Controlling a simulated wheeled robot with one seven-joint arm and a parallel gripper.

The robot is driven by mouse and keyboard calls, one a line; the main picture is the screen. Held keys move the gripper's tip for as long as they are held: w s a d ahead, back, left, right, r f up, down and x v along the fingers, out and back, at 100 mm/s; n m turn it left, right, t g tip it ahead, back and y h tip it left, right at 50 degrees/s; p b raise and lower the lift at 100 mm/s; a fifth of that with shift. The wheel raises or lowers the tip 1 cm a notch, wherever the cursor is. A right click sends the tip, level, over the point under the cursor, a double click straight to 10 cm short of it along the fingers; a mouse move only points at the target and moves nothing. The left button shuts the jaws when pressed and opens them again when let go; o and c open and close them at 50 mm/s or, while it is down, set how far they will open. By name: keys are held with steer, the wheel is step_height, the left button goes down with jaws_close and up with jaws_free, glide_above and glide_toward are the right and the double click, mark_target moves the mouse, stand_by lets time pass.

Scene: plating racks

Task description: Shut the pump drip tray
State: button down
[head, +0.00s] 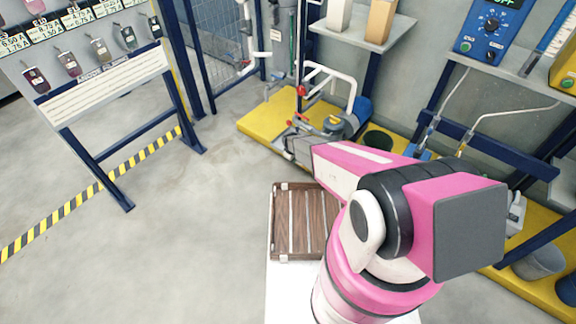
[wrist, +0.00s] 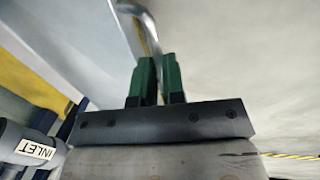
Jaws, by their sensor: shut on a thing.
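In the wrist view, my gripper (wrist: 160,78) has two green fingers close together on a curved metal bar (wrist: 149,28), which looks like a handle. A pale flat panel (wrist: 92,40) lies to the left of the fingers. In the head view, my pink arm reaches to the pump (head: 340,124) on the yellow base (head: 257,124). The fingertips are hidden there behind my wrist. I cannot make out the drip tray for sure or tell how far out it is.
A brown slatted crate (head: 302,235) stands near my arm. A sign rack (head: 105,85) stands at the left. Open floor (head: 190,235) lies between rack and crate.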

steer(key=w+d, duration=0.1)
steer(key=w, duration=0.1)
steer(key=w+d, duration=0.2)
steer(key=shift+w+d, duration=0.2)
steer(key=c, duration=1.2)
jaws_free()
steer(key=shift+s+r, duration=0.15)
steer(key=shift+r, duration=0.25)
step_height(320, 180, up, 10)
steer(key=s+a, duration=0.1)
steer(key=shift+s+a, duration=0.1)
steer(key=shift+s, duration=0.05)
